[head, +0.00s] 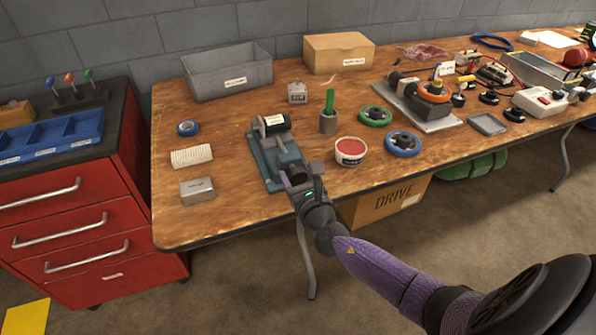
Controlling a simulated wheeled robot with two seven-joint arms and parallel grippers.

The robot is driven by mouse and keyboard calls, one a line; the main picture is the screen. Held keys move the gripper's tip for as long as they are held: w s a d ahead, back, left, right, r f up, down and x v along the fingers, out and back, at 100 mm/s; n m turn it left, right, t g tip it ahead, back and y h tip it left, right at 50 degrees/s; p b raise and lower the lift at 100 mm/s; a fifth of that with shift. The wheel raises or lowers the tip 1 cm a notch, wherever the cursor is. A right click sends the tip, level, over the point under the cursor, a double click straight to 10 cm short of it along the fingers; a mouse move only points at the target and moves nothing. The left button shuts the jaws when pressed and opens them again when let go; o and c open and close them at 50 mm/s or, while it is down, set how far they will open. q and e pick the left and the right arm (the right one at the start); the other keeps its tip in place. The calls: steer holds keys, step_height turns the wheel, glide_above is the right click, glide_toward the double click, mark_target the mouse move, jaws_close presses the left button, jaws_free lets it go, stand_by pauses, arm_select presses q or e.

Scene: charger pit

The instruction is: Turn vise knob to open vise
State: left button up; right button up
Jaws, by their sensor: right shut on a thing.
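The teal vise (264,163) stands on the wooden workbench near its front edge, left of the middle. A dark cylindrical part with a white label (273,121) sits at its far end. My right arm reaches in from the lower right. My right gripper (297,177) is at the near end of the vise, shut on the vise knob, which the gripper mostly hides. How far apart the vise jaws stand is too small to tell. My left gripper is not in view.
A red and white tub (350,151) stands close to the right of the gripper. A grey metal box (197,190) and a white ribbed block (191,156) lie to the left.

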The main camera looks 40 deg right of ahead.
steer(key=n+p, duration=0.1)
steer(key=n, duration=0.1)
steer(key=shift+n, duration=0.4)
steer(key=n+p, duration=0.1)
steer(key=n, duration=0.1)
steer(key=shift+a+n, duration=0.1)
steer(key=shift+n, duration=1.2)
steer(key=shift+n+p, duration=0.55)
steer(key=shift+n, duration=0.35)
steer(key=n+p, duration=0.1)
steer(key=n, duration=0.1)
steer(key=shift+n, duration=0.4)
steer(key=n+p, duration=0.1)
steer(key=n, duration=0.2)
steer(key=shift+f+n, duration=0.1)
steer(key=shift+n, duration=0.2)
steer(key=n+p, duration=0.1)
steer(key=n, duration=0.2)
steer(key=shift+f+n, duration=0.1)
steer(key=shift+n, duration=1.5)
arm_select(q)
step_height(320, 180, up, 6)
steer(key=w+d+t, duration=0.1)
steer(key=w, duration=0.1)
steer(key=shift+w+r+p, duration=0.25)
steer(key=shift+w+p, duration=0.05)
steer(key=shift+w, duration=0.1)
